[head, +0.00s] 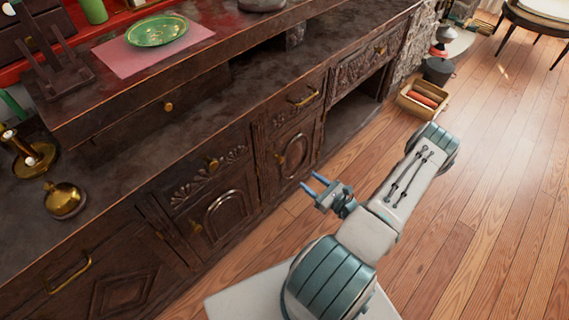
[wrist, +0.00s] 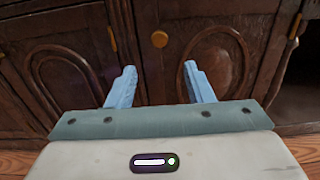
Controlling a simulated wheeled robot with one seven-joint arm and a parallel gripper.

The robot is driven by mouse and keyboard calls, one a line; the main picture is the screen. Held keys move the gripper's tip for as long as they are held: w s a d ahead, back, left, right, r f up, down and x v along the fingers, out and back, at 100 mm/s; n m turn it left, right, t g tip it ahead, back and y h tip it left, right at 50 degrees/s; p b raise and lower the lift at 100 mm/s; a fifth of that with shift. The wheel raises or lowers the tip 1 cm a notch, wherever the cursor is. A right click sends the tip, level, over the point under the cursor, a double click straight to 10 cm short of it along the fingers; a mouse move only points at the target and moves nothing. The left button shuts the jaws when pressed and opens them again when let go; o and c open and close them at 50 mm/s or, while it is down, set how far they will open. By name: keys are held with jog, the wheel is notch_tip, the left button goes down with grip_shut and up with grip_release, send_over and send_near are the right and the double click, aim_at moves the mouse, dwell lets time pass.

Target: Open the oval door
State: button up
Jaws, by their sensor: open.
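The dark wooden cabinet has two neighbouring doors with rounded, oval-like raised panels. One door (head: 228,212) is at the lower middle of the head view, and the other (head: 298,148) is further right. Both look shut. In the wrist view, a left rounded panel (wrist: 62,78) and a right rounded panel (wrist: 220,62) show, with a brass knob (wrist: 160,39) between them. I cannot tell which door is the oval one. My gripper (head: 312,182) is open and empty, in front of the cabinet and apart from it. Its blue fingers (wrist: 160,72) point at the cabinet front.
A dark open recess (head: 355,108) is right of the doors. A wooden crate (head: 423,100) stands on the floor beyond. The wooden floor (head: 470,200) to the right is clear.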

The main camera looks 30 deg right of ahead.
aim_at(282, 161)
jog(key=b+x, duration=0.2)
jog(key=x, duration=1.1)
jog(key=shift+w, duration=0.2)
grip_shut()
jog(key=shift+s, duration=0.1)
